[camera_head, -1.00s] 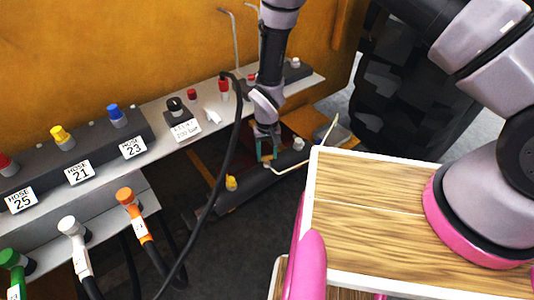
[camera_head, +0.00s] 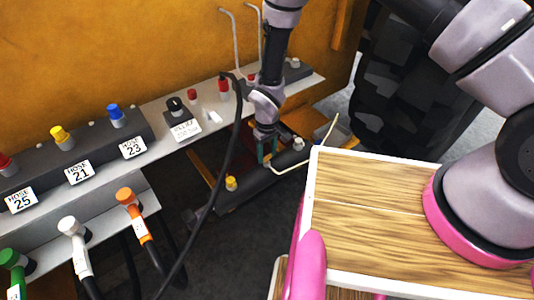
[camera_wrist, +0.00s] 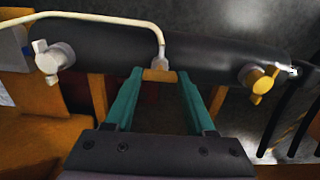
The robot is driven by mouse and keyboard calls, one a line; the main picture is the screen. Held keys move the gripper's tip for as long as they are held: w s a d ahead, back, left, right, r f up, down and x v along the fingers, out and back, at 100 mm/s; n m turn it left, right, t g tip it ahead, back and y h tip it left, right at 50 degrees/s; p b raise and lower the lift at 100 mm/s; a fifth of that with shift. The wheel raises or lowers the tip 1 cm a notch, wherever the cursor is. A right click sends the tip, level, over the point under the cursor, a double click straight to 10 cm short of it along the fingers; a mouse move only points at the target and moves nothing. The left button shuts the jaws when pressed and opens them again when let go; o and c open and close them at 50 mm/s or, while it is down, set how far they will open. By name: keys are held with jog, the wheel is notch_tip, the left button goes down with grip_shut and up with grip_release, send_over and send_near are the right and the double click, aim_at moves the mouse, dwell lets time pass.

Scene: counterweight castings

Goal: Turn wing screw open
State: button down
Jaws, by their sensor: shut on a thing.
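A dark cylinder (camera_wrist: 215,62) runs across the wrist view, with a pale bent tube (camera_wrist: 90,17) joined to it by a white fitting (camera_wrist: 163,62). A small tan wing piece (camera_wrist: 160,75), which looks like a wing screw, sits just below that fitting. My gripper (camera_wrist: 160,78) is shut on it, one teal finger at each end.
A shelf (camera_head: 215,100) with knobs and labels runs above the cylinder along the orange wall. A black hose (camera_head: 228,160) hangs in front, left of my arm. Coloured hose ends (camera_head: 130,205) are at lower left. Two upright grey rods (camera_head: 236,40) stand behind my arm.

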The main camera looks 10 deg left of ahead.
aim_at(267, 156)
jog(key=shift+c, duration=1.2)
grip_release()
jog(key=shift+r, duration=0.1)
notch_tip(267, 156, up, 11)
jog(key=shift+f, duration=0.2)
